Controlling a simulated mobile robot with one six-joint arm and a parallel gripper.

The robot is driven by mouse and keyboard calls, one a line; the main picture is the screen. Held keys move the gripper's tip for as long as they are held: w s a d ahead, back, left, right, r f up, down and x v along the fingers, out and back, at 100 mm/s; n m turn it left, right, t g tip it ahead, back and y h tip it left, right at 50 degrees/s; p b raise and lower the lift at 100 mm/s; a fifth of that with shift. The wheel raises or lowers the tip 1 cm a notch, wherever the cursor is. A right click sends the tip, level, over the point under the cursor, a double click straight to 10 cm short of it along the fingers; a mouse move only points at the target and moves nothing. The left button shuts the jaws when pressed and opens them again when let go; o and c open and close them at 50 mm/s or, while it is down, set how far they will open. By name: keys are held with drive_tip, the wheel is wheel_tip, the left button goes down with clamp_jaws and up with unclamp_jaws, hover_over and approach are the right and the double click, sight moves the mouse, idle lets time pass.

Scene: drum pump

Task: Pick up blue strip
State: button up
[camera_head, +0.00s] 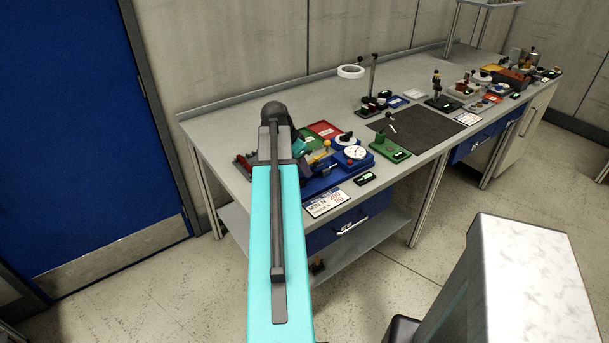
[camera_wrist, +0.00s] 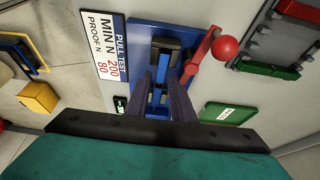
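In the wrist view, my gripper (camera_wrist: 160,80) has its two dark fingers apart, over a blue fixture plate (camera_wrist: 146,31) with dark blocks. A narrow blue piece (camera_wrist: 157,93), which may be the blue strip, shows between the fingers. I cannot tell whether the fingers touch it. A red lever (camera_wrist: 200,58) with a red ball (camera_wrist: 225,47) stands just to the right. In the head view, my arm hides the gripper and much of the blue fixture (camera_head: 324,184); no separate blue strip can be made out there.
A pull test sign (camera_wrist: 103,47) lies left of the fixture. The grey workbench (camera_head: 220,124) carries several other fixtures, a dark mat (camera_head: 425,125) and a lamp (camera_head: 351,71).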

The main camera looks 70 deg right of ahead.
drive_tip(key=shift+x, duration=1.1)
clamp_jaws()
